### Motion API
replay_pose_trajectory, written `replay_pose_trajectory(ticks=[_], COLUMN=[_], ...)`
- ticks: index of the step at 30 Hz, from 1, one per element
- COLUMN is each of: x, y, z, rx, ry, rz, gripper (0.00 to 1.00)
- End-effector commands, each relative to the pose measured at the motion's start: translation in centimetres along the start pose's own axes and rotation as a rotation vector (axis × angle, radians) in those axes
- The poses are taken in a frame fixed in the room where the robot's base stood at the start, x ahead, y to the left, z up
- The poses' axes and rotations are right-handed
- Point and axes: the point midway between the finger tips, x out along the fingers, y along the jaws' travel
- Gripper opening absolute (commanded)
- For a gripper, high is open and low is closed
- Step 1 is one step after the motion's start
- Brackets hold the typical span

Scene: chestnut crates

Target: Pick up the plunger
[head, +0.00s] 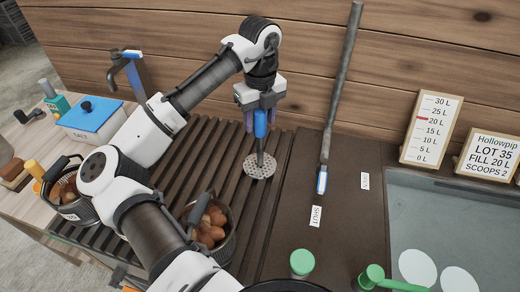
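The plunger has a blue handle (261,123), a thin grey rod and a round perforated disc (260,166) at its foot. It stands upright with the disc on or just above the dark slatted rack, near the back wall. My gripper (257,118) points down over the plunger, with its fingers on either side of the upper handle. The fingers look spread, with a small gap on the left of the handle. The arm partly hides the handle's top, and contact with the fingers is not clear.
A basket of chestnuts (228,247) stands in front, partly behind my arm; another basket (78,210) is at left. A salt box (92,122) and a tap-like post (137,75) stand at left. A sink-like basin (440,208) is right.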

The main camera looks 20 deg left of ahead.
Motion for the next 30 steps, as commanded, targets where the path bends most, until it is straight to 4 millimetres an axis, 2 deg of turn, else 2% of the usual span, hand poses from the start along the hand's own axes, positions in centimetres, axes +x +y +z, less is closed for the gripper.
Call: replay_pose_trajectory(ticks=[1,9,11,24,30], x=[0.0,-0.1,-0.1,-0.2,-1.3], y=[0.0,0.0,0.0,0.0,0.0], z=[0.0,0.0,0.0,0.0,0.0], rx=[0.0,0.0,0.0,0.0,0.0], ry=[0.0,0.0,0.0,-0.001,-0.002], rz=[0.0,0.0,0.0,-0.001,-0.001], gripper=[0.41,0.06,0.0,0.0,0.0])
